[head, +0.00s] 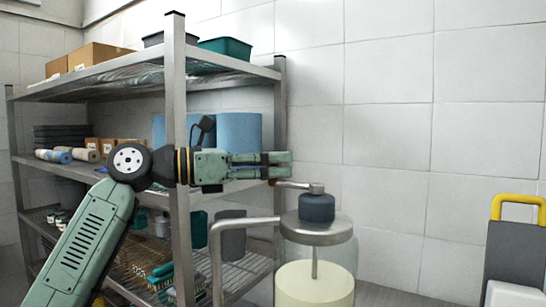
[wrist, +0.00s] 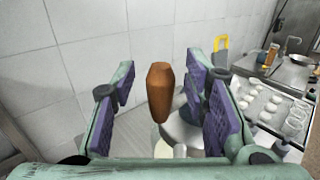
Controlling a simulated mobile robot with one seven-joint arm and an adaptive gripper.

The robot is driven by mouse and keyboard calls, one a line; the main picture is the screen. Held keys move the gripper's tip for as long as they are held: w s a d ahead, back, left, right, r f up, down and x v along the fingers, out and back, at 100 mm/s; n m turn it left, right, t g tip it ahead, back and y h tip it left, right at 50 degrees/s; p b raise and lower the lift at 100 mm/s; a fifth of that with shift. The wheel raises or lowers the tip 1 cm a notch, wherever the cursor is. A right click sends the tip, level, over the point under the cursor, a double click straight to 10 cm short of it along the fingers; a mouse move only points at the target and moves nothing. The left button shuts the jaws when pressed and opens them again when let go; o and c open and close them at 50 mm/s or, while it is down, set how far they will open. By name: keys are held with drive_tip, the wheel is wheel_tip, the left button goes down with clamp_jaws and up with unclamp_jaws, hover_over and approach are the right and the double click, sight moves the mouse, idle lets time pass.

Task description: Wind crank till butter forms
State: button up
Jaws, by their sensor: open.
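The churn has a glass jar (head: 345,262) with a pale cream filling, a metal lid (head: 315,228) and a dark gear housing (head: 316,207) on top. A metal crank arm (head: 297,186) reaches left from the housing toward my gripper (head: 286,165). In the wrist view the brown wooden crank handle (wrist: 158,92) stands between the purple-padded fingers of my gripper (wrist: 163,98). The fingers are open, with visible gaps on both sides of the handle. In the head view the handle is mostly hidden by the fingers. Part of the lid shows behind it in the wrist view (wrist: 183,130).
A dark object with a yellow handle (head: 518,205) stands at the right.

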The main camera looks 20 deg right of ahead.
drive_tip(key=shift+d, duration=0.25)
clamp_jaws()
idle(0.4)
idle(0.4)
